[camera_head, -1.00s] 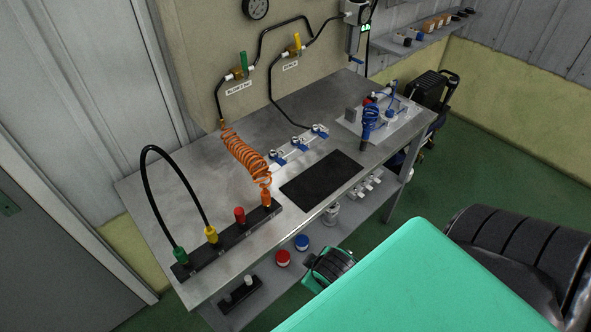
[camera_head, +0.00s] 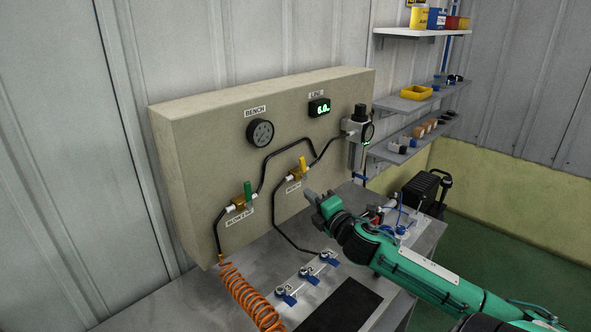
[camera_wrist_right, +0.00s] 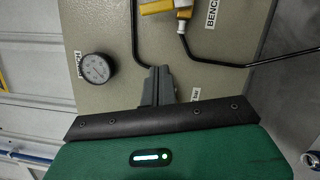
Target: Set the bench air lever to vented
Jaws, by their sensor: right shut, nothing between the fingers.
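The bench air lever is a yellow handle (camera_head: 302,165) on a brass valve in the black pipe on the beige panel. It stands upright, across the slanting pipe. In the right wrist view the yellow handle (camera_wrist_right: 157,7) shows at the top edge, partly cut off, beside a BENCH label (camera_wrist_right: 211,14). My right gripper (camera_head: 309,196) is shut and empty, in front of the panel and just below the lever in the picture, apart from it. Its grey fingers (camera_wrist_right: 158,84) point up in the wrist view. My left gripper is out of view.
A green lever (camera_head: 248,193) stands on the panel to the left. A round gauge (camera_head: 260,133), a green display (camera_head: 319,107) and a regulator (camera_head: 357,125) are on or beside the panel.

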